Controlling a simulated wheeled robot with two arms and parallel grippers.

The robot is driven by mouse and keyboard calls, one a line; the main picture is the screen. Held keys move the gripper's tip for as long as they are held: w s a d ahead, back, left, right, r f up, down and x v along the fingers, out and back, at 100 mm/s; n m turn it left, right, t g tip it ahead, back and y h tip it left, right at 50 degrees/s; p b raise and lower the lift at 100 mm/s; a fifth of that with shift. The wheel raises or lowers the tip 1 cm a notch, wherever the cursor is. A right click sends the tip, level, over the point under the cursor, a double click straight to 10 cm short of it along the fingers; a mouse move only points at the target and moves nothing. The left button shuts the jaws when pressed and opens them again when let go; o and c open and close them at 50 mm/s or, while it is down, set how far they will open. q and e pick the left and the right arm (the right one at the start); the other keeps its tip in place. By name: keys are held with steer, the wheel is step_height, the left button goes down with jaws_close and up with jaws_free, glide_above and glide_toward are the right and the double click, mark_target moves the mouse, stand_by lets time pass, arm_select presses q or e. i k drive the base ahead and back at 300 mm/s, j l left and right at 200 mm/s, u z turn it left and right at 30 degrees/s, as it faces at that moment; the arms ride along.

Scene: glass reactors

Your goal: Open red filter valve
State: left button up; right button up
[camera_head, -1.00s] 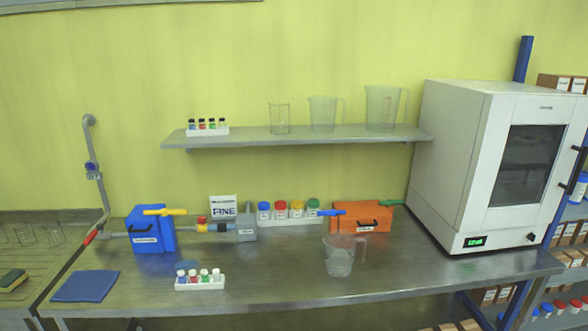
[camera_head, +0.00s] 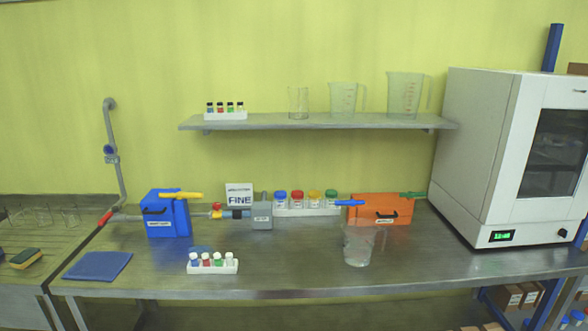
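A blue box (camera_head: 167,218) with a yellow lever (camera_head: 181,195) on top stands on the bench at the left. To its right, a small red valve handle (camera_head: 217,206) sits on the pipe in front of a "FINE" sign (camera_head: 239,195). The pipe runs from the blue box to a grey box (camera_head: 262,213). Another red handle (camera_head: 105,217) is on the pipe left of the blue box. Neither of my grippers is in view. I cannot tell from this distance how the small red handle is turned.
An orange box (camera_head: 381,209), a rack of colour-capped jars (camera_head: 306,212), a glass beaker (camera_head: 357,251) and a small vial rack (camera_head: 213,268) stand on the bench. A blue mat (camera_head: 97,266) lies front left. A white oven (camera_head: 484,150) fills the right. The front middle is mostly clear.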

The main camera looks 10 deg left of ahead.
mark_target(115, 208)
steer(key=u, duration=1.4)
steer(key=i+j+u, duration=0.1)
steer(key=i+j, duration=1.45)
steer(key=i+l, duration=0.45)
steer(key=l, duration=0.1)
